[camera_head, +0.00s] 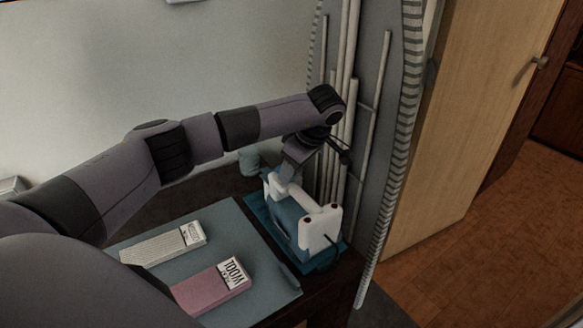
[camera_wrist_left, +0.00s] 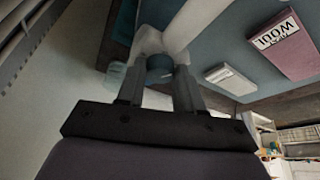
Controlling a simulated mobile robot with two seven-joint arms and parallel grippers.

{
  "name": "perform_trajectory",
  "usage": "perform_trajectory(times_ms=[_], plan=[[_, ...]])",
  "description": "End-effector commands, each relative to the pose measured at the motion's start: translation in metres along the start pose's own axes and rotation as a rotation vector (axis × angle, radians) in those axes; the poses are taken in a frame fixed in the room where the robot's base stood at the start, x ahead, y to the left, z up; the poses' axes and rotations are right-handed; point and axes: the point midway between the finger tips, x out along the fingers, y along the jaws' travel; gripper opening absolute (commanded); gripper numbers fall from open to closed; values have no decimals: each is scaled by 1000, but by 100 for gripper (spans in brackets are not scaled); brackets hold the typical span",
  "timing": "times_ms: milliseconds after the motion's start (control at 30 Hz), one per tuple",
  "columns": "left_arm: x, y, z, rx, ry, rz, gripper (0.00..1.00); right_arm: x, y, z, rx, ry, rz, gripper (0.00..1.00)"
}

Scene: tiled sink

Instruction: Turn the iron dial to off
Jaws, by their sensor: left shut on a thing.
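The iron (camera_head: 318,228), white and teal, stands on a teal base at the far right end of the dark table. In the left wrist view its white body (camera_wrist_left: 180,35) fills the top middle, with the round blue-grey dial (camera_wrist_left: 160,64) below it. My left gripper (camera_head: 282,183) reaches down to the iron from above. In the left wrist view its two fingers (camera_wrist_left: 157,88) sit on either side of the dial, shut on it. The dial's markings are not visible. My right gripper is not in view.
A pink box marked WOOL (camera_head: 213,289) and a white box (camera_head: 163,244) lie on the blue-grey mat (camera_head: 225,224). White rails (camera_head: 348,130) and a ribbed hose (camera_head: 408,100) rise close behind the iron. A wooden door (camera_head: 470,120) stands to the right.

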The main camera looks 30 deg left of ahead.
Motion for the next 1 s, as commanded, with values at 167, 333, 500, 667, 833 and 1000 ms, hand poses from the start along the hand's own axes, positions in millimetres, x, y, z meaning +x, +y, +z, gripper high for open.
perform_trajectory(times_ms=[167, 333, 500, 667, 833, 1000], plan=[[0, 0, -1, -20, 0, -7, 6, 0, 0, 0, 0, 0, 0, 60], [0, 0, -1, -22, 0, -8, 6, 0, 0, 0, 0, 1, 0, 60], [0, 0, -1, -22, 0, -7, 6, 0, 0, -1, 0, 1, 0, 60], [0, 0, -1, -20, 0, -7, 62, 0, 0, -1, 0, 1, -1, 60], [0, 0, 0, -19, 0, -7, 62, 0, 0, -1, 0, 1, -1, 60], [-10, 1, 0, -19, 0, -5, 62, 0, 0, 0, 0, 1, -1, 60]])
